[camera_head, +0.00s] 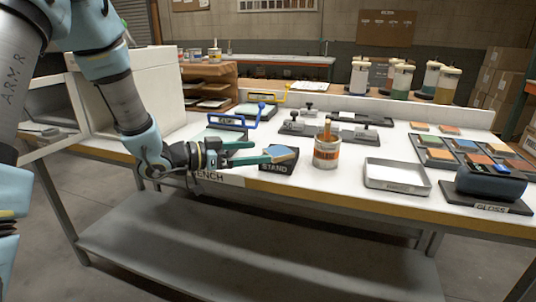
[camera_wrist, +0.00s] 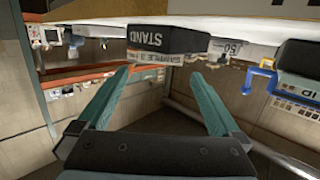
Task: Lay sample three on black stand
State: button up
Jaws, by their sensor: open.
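The black stand (camera_head: 277,167), lettered STAND, is on the white bench in the head view. It also shows in the wrist view (camera_wrist: 165,38). A small panel (camera_head: 284,153), tan and blue on top, lies on the stand at a tilt. In the wrist view its edge, labelled as sample three (camera_wrist: 155,57), is against the stand. My gripper (camera_head: 263,152) comes in from the left beside the panel. Its two teal fingers are apart, and in the wrist view (camera_wrist: 160,76) the space between them is empty, with the panel just beyond the tips.
A shallow tray (camera_head: 397,188) is further right. A blue-handled frame (camera_head: 235,122) is behind my gripper. Several small weights sit behind the stand. The bench's front edge is close to the stand.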

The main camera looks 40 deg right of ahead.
jog(key=v, duration=0.6)
jog(key=shift+b, duration=0.3)
jog(key=w+a+f+n+t+y, duration=0.3)
jog(key=w+a+n+t+y, duration=0.4)
jog(key=w+a+t, duration=0.5)
jog(key=w+a+f+n+g+y, duration=0.25)
jog(key=a+n+y, duration=0.25)
jog(key=a, duration=0.8)
jog(key=s+a+n+g+y, duration=0.3)
jog(key=s+a+n+g, duration=0.2)
jog(key=s+a, duration=0.7)
jog(key=shift+s+a+f+n+y, duration=0.25)
jog(key=shift+s+f+n+y, duration=0.2)
jog(key=shift+s+n, duration=0.6)
